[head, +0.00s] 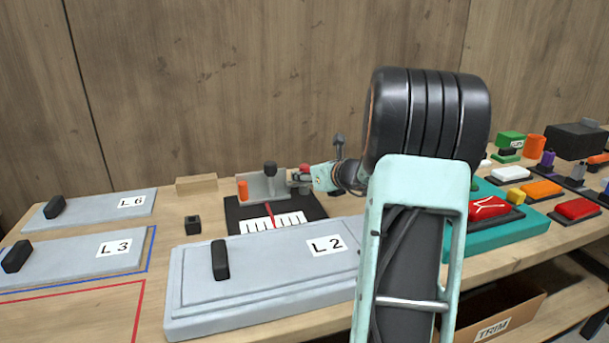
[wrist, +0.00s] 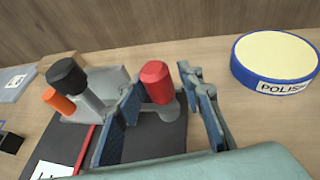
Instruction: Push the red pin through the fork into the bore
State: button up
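The red pin (wrist: 156,80) stands upright between the two fingers of my gripper (wrist: 160,88) in the wrist view. The fingers are apart, and a small gap shows at the right of the pin's head. In the head view the red pin (head: 305,168) shows just above my gripper (head: 300,179), at the right of the fixture. A grey rounded part (wrist: 168,110), perhaps the fork, lies under the pin's head. The pin's lower end and the bore are hidden.
A grey bracket (wrist: 107,77) with a black-knobbed lever (wrist: 68,75) and an orange cylinder (wrist: 58,101) stands left of the pin. A white scale (head: 273,223) lies in front. A blue POLISH tin (wrist: 275,58) stands at right. The L2 panel (head: 262,282) lies nearer.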

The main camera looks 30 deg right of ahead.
jog(key=shift+s+a+f, duration=0.1)
jog(key=shift+s+f, duration=0.05)
jog(key=shift+f, duration=0.1)
jog(key=v, duration=1.2)
jog(key=shift+r, duration=0.25)
